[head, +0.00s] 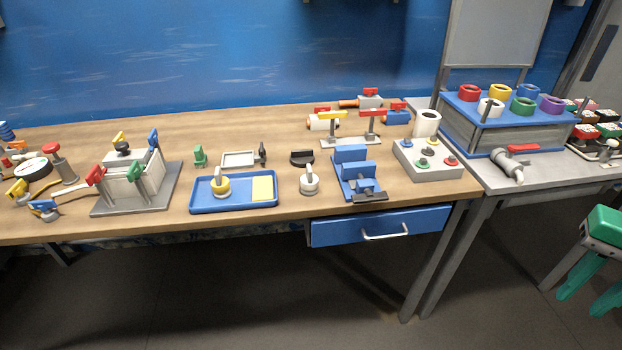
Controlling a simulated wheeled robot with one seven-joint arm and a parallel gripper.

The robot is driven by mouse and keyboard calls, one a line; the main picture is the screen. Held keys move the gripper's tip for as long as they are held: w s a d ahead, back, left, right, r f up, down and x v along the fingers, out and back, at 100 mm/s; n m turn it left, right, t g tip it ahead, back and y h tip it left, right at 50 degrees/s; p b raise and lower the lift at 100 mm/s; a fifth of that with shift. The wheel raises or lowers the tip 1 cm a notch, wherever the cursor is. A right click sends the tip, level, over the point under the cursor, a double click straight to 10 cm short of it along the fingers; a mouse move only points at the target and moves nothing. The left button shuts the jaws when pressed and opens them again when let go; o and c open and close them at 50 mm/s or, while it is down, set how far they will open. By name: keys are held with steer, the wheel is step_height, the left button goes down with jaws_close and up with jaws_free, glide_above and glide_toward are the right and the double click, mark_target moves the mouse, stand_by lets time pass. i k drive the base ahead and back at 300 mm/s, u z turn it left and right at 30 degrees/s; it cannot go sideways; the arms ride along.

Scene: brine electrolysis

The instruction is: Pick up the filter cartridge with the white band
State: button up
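The filter cartridge with the white band (490,107) appears to be the white-topped ring in the front row of the blue-topped rack at the right, at the row's left end. It stands upright; its lower part is hidden in the rack. My gripper (579,304), with green fingers, is at the lower right edge, below and in front of the side table. Its two fingers are apart with nothing between them. It is well away from the rack.
Red (468,92), yellow (500,92), green (522,105), blue (525,91) and purple (550,104) rings surround the white one. A red-handled valve (512,163) lies before the rack. A white cylinder (427,123) stands left.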

mark_target(309, 181)
steer(key=i, duration=0.95)
